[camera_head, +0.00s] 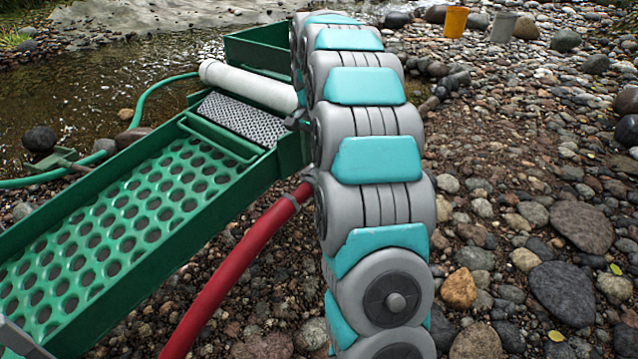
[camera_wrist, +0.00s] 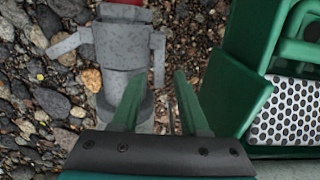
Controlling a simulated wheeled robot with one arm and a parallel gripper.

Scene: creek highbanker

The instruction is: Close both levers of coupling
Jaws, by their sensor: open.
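In the wrist view, the grey speckled coupling (camera_wrist: 122,48) sits at the upper middle, with a grey pipe end below it. Its left lever (camera_wrist: 66,44) sticks out sideways from the body. Its right lever (camera_wrist: 158,60) runs down close along the right side, near the gap between my fingers. My gripper (camera_wrist: 157,80) is open, its two green fingers pointing at the coupling's lower right; the left finger overlaps part of the pipe end. I cannot tell whether a finger touches anything. In the head view, my arm hides the coupling and my gripper.
The green highbanker (camera_head: 140,220) with its perforated tray stands to the left. A red hose (camera_head: 240,265) runs behind my arm. A white pipe (camera_head: 248,86) lies across the highbanker. Orange (camera_head: 455,21) and grey (camera_head: 503,27) buckets stand far back. Stony ground is open at right.

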